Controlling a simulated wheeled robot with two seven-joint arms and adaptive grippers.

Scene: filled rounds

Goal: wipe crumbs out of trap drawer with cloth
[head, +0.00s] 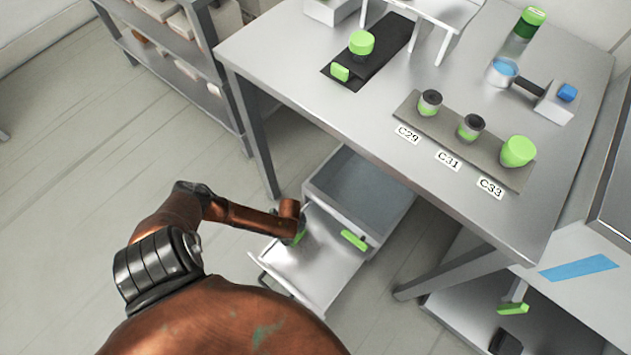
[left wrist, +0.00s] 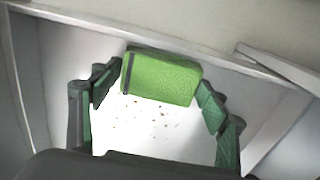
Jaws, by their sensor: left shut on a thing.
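The trap drawer (head: 325,262) is pulled out below the table, a pale shallow tray in front of a deeper grey bin. My left gripper (head: 299,232) reaches down into its left part in the head view. In the left wrist view, the gripper (left wrist: 160,79) is shut on the green cloth (left wrist: 163,77), a thick folded pad with a dark stripe near one end. Several small brown crumbs (left wrist: 151,119) lie on the white drawer floor (left wrist: 150,143) by the cloth. Whether the cloth touches the floor is unclear. My right gripper is not in view.
A green block (head: 354,240) sits at the tray's right edge, beside the grey bin (head: 362,190). The steel table (head: 300,75) overhangs the drawer's back, with a leg (head: 262,160) at left. Jars stand on a rack (head: 450,140) on top. Floor at left is clear.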

